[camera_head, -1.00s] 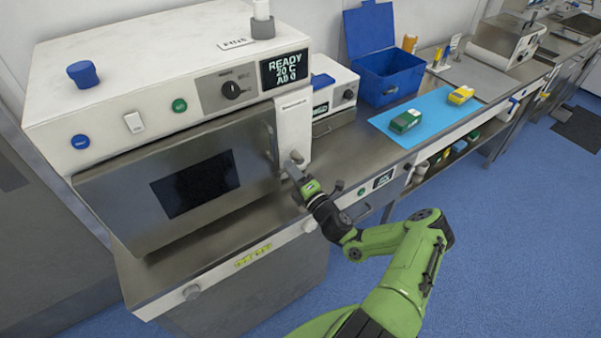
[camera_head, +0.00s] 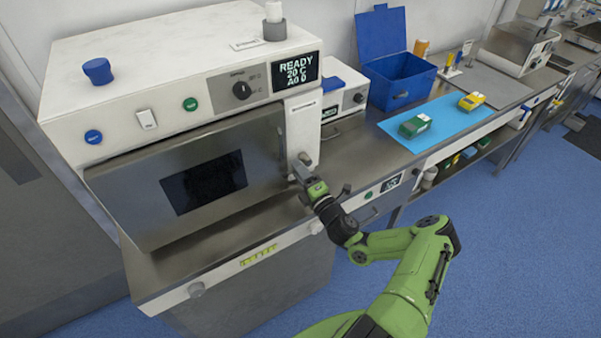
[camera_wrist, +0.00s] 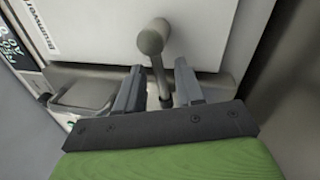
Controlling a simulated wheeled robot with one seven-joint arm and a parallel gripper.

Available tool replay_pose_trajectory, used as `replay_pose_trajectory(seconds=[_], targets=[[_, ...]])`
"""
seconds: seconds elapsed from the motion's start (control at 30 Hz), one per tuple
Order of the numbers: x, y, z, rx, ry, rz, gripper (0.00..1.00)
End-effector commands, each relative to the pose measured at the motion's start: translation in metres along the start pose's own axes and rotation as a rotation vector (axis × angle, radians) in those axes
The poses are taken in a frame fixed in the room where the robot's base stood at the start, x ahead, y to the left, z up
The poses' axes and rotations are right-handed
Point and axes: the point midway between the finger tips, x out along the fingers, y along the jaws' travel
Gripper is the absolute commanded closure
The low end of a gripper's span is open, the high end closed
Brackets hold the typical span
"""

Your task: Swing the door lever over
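The grey door (camera_head: 150,195) of the white sterilizer-like machine is closed, with a dark window in it. The door lever (camera_head: 305,158) is at the door's right side, by the white panel; my gripper partly hides it in the head view. In the wrist view the lever (camera_wrist: 152,40) has a round grey knob and a thin stem running down between my fingers. My gripper (camera_wrist: 159,82) is open, one finger on each side of the stem, with gaps showing on both sides. In the head view my gripper (camera_head: 302,172) is close in front of the lever.
The machine (camera_head: 190,55) stands on a steel counter with a front edge below my gripper. The floor in front is clear.

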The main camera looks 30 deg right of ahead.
Motion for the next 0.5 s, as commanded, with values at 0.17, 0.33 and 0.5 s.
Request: replay_pose_trajectory(seconds=[0.17,0.33,0.5], targets=[[-0.017,-0.001,0.0,0.002,0.0,-0.003,0.63],[-0.063,-0.002,0.001,0.006,-0.004,-0.003,0.63],[-0.112,-0.002,0.001,0.005,-0.005,-0.003,0.63]])
